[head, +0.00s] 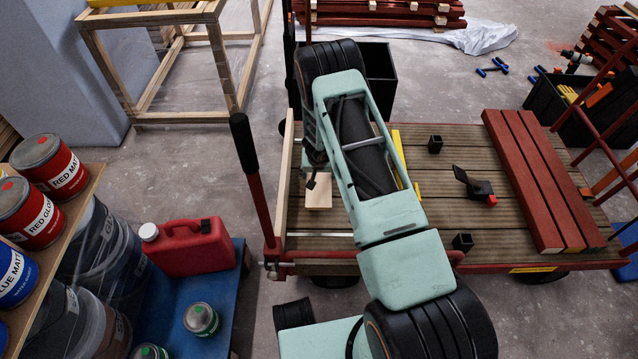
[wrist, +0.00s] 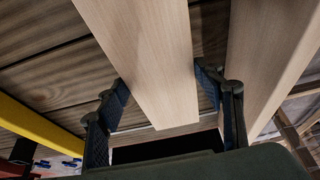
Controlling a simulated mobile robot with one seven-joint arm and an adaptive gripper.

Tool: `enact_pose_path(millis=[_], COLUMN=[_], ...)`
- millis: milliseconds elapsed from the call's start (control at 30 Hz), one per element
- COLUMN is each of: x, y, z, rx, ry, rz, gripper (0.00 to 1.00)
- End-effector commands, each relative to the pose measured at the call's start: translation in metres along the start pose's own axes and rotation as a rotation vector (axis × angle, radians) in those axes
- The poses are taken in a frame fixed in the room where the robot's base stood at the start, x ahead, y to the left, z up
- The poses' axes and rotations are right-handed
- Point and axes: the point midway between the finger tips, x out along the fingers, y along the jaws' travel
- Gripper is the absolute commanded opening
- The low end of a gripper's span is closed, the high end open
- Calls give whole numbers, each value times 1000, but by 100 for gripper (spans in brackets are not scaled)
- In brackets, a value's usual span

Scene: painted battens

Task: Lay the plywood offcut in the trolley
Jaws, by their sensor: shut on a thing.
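The plywood offcut (head: 318,191) is a small pale rectangle over the left part of the trolley's slatted deck (head: 330,222). In the wrist view the offcut (wrist: 150,55) is a long pale board running between the two fingers of my gripper (wrist: 166,92). My gripper is shut on its edges. I cannot tell whether the offcut touches the deck or hangs just above it. In the head view my arm hides most of the gripper and part of the trolley.
A pale side board (head: 286,175) edges the trolley's left end; it looks close in the wrist view (wrist: 268,65). Red battens (head: 535,180) lie on the deck's right. Black blocks (head: 462,241) and a yellow strip (head: 399,150) lie mid-deck.

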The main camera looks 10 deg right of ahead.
Motion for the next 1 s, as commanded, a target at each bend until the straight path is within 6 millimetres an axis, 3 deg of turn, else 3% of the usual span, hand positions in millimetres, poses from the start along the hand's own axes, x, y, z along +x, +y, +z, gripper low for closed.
enact_pose_path(millis=[267, 667, 700, 833, 1000], x=[34, 37, 36, 36, 36], y=[0, 0, 0, 0, 0], z=[14, 15, 15, 15, 15], rx=[2, -1, -1, 0, 0], ry=[0, 0, -1, -1, -1], rz=[0, 0, 0, 0, 0], gripper=[25, 25, 65, 78, 78])
